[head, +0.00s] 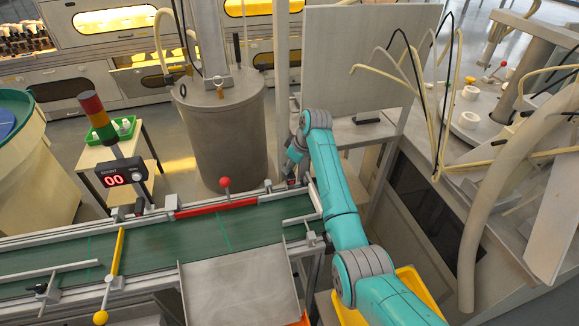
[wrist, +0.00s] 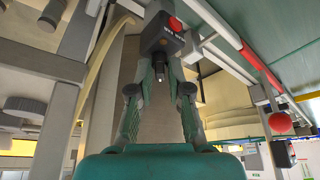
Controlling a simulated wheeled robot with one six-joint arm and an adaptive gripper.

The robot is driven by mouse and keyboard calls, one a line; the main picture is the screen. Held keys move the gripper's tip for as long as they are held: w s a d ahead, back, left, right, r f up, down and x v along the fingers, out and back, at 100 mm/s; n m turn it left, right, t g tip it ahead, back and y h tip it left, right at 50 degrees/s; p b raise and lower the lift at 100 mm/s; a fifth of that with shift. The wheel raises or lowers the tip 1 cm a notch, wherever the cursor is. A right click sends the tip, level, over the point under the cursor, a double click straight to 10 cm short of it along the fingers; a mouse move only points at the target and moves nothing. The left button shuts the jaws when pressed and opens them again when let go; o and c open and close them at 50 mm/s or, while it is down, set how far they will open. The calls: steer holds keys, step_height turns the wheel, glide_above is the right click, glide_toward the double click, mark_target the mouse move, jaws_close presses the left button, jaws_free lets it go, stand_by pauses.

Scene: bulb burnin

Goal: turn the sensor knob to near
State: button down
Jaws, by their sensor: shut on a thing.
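The sensor (wrist: 158,36) is a small dark box with a red cap and pale lettering, at the top middle of the wrist view. A short black stem with a pale tip hangs from it. My gripper (wrist: 159,62) reaches up to the box, its two fingers on either side of its lower part. It is shut on the sensor knob, which is mostly hidden between the fingers, so its setting cannot be read. In the head view my gripper (head: 292,165) is beside the far right end of the conveyor (head: 200,235), and the sensor is hard to make out there.
A red ball-topped lever (head: 225,183) stands on the conveyor's far rail. A counter (head: 122,175) reading 00 stands at the left. A yellow bin (head: 415,285) is below my arm.

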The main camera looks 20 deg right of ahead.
steer(key=shift+n+g, duration=0.3)
steer(key=shift+n, duration=0.3)
steer(key=c, duration=1.1)
jaws_free()
steer(key=shift+c, duration=0.2)
steer(key=v, duration=1.2)
steer(key=shift+d, duration=0.15)
steer(key=shift+f, duration=0.1)
